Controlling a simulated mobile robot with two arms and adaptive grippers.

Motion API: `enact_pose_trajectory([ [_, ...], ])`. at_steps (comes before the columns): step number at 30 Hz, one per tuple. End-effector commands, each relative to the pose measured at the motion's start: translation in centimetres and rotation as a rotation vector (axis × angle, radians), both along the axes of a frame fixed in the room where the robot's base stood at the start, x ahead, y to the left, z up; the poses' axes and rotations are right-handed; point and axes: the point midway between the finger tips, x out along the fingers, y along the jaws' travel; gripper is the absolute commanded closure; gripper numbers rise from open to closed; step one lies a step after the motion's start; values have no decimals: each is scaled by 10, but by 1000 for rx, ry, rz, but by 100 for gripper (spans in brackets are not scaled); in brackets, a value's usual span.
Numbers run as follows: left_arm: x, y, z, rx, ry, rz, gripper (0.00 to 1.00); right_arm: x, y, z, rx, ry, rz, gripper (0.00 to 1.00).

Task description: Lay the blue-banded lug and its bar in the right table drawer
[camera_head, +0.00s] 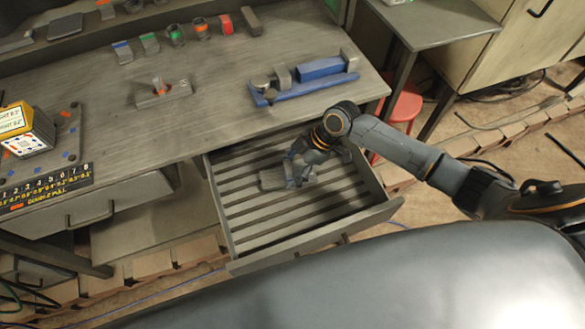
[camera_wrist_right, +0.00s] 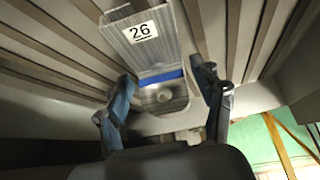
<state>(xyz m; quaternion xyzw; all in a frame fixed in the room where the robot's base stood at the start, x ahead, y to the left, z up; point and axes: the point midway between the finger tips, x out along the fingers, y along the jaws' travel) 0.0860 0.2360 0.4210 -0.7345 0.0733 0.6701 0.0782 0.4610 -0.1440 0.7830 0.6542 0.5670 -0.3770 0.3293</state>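The right table drawer (camera_head: 320,238) is pulled out, with a slatted floor. A grey bar (camera_head: 272,181) lies in it, towards the back. My right gripper (camera_head: 303,172) is down in the drawer at the bar's right end. In the wrist view its fingers (camera_wrist_right: 166,105) stand apart on either side of the lug, with visible gaps. The lug is mostly hidden by the gripper in the head view. My left gripper is not in view.
A red stool (camera_head: 402,105) stands right of the drawer. Most slats around the bar are clear.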

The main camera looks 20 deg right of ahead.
Motion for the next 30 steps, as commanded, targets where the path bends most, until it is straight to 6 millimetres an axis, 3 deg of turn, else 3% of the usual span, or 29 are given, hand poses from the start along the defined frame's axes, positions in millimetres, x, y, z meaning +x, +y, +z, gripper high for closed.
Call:
enact_pose_trajectory([
  [13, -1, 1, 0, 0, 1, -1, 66, -2, -5, 3, -5, 3, 0, 21],
  [30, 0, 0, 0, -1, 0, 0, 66, -8, -55, 94, -4, 1, 0, 21],
])
